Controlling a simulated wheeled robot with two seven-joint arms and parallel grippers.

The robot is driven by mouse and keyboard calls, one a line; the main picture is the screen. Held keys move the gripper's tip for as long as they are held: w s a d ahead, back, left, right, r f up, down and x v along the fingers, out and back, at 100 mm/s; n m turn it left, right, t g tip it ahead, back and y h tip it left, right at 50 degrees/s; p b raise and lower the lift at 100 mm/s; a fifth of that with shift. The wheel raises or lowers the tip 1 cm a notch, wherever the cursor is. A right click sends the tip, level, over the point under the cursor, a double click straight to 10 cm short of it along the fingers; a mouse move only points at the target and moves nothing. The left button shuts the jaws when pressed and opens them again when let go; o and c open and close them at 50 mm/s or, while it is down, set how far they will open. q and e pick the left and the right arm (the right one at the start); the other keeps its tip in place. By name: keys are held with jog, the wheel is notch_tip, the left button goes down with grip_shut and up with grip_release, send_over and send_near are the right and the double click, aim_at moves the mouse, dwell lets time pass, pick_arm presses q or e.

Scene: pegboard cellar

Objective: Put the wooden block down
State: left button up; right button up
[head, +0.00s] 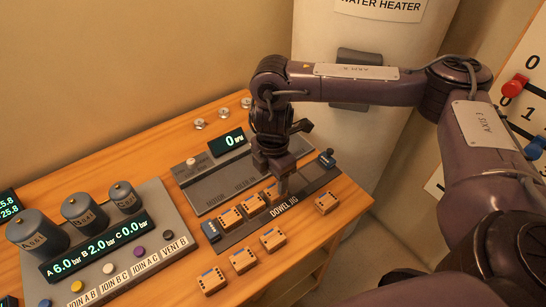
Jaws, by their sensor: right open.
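Several small orange wooden blocks with dark markings are in the head view. A row of them, including one block (230,218) and another (252,205), sits in the grey dowel jig (235,237). A block (271,194) lies close by my right gripper (283,186), which points down over the jig. The right gripper is open, and its fingertips are small and partly hidden, so contact with a block cannot be told. Other blocks lie on the wooden bench in front of the jig: one (272,239), one (243,260), one (211,280) and one (327,202).
A grey panel with cylinders, displays and buttons (110,262) fills the left of the bench (160,152). An rpm display (228,141) stands behind the jig. The water heater (350,40) rises behind my right arm. Bare bench lies at the front right.

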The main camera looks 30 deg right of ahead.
aim_at(273, 191)
notch_tip(273, 191, up, 7)
jog(key=p, duration=0.1)
jog(key=shift+f, duration=0.15)
dwell(0.5)
